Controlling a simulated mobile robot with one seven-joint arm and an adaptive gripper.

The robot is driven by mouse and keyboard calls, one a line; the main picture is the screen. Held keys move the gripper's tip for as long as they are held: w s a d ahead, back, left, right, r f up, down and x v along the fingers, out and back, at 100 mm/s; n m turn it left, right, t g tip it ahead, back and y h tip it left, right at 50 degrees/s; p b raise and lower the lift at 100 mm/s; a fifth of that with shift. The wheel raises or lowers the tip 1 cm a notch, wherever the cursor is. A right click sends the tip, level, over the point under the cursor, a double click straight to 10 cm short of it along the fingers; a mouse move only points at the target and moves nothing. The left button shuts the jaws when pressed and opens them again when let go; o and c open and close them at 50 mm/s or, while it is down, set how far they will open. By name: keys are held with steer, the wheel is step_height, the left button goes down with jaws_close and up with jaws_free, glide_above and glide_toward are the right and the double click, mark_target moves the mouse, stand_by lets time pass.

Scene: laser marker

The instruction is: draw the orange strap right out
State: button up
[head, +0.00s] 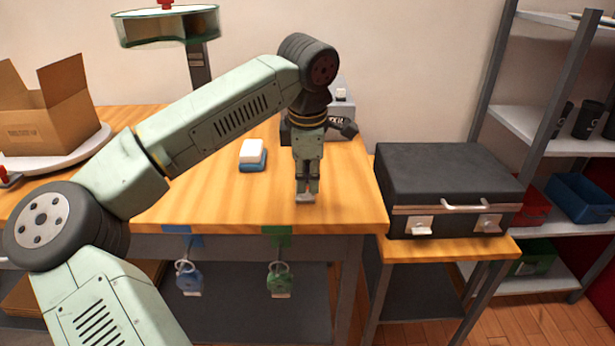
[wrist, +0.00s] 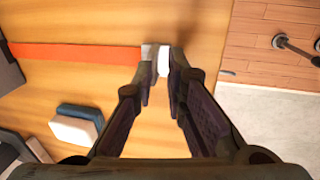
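The orange strap (wrist: 75,55) lies as a long flat band across the wooden table in the wrist view. It runs from the left edge to a pale grey and white end tab (wrist: 147,51) at my fingertips. My gripper (wrist: 160,72) has its two fingers close together with the tab between them; it looks shut on this end. In the head view my gripper (head: 305,198) points down near the table's front edge, with a pale piece at its tips. The strap's orange band is hidden there behind my arm.
A blue and white block (head: 252,155) lies left of my gripper. A grey machine (head: 343,103) stands behind it, partly hidden. A black case (head: 450,185) sits on a lower stand at right.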

steer(key=shift+o, duration=1.1)
steer(key=shift+f, duration=0.15)
step_height(320, 180, up, 12)
steer(key=s+p, duration=0.2)
steer(key=p, duration=0.6)
steer(key=shift+s, duration=0.2)
steer(key=shift+r, duration=0.2)
step_height(320, 180, up, 12)
steer(key=s, duration=0.2)
steer(key=shift+s, duration=0.2)
steer(key=shift+f, duration=0.15)
